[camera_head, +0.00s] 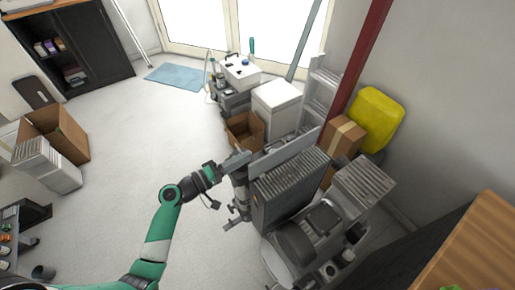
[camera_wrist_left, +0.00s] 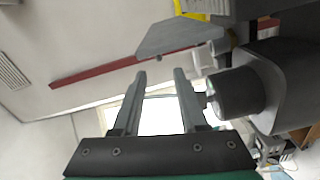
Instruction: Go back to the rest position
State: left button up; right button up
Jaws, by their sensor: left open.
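My left gripper (camera_head: 236,161) is in the middle of the head view, at the left side of a large grey dental compressor (camera_head: 288,187). In the left wrist view the two fingers of this gripper (camera_wrist_left: 160,78) stand apart with nothing between them. A dark grey cylindrical part (camera_wrist_left: 234,94) is just right of the fingers there; I cannot tell whether they touch. The green and white left arm reaches in from the bottom left. My right gripper is not in view.
White box (camera_head: 278,108), open cardboard box (camera_head: 244,131) and ladder (camera_head: 322,88) stand behind the compressor. A yellow container (camera_head: 375,118) and red post (camera_head: 364,52) are by the right wall. Another open carton (camera_head: 66,134) is at left. The floor (camera_head: 130,125) between is clear.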

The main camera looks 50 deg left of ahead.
pick_arm(q)
jog(key=shift+s, duration=0.75)
